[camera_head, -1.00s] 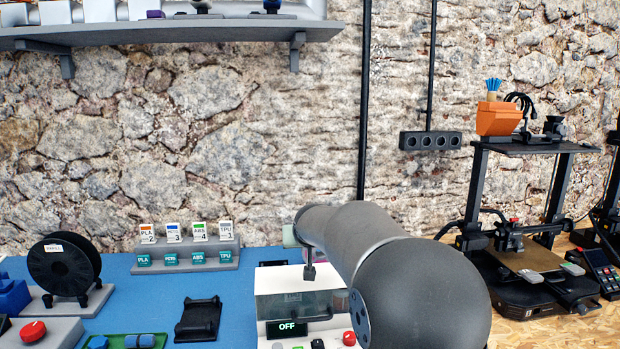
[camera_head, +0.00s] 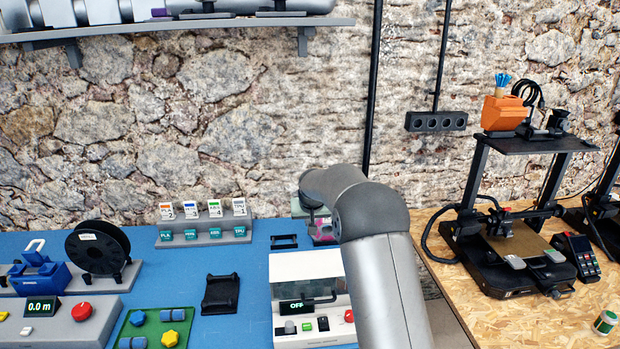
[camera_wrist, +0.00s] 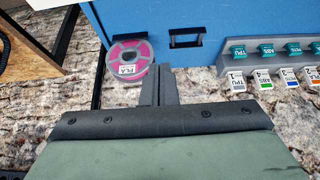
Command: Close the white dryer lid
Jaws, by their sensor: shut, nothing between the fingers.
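The white dryer (camera_head: 312,333) stands at the right end of the blue bench, its small display reading OFF. Its white lid (camera_head: 300,264), with a clear window and dark handle at the front, looks lowered onto the body. I cannot tell whether it is fully seated, since my arm covers its right side. My gripper (camera_wrist: 160,86) is shut and empty in the wrist view, its fingertips just beside a magenta spool. In the head view it is mostly hidden around my arm's far end, behind and above the dryer.
The magenta spool (camera_head: 321,233) is behind the dryer. A black holder (camera_head: 221,294) and a row of filament cards (camera_head: 205,222) are on the left, with a black spool (camera_head: 97,247). A printer (camera_head: 518,232) stands on the wooden bench at right. A shelf (camera_head: 180,28) hangs above.

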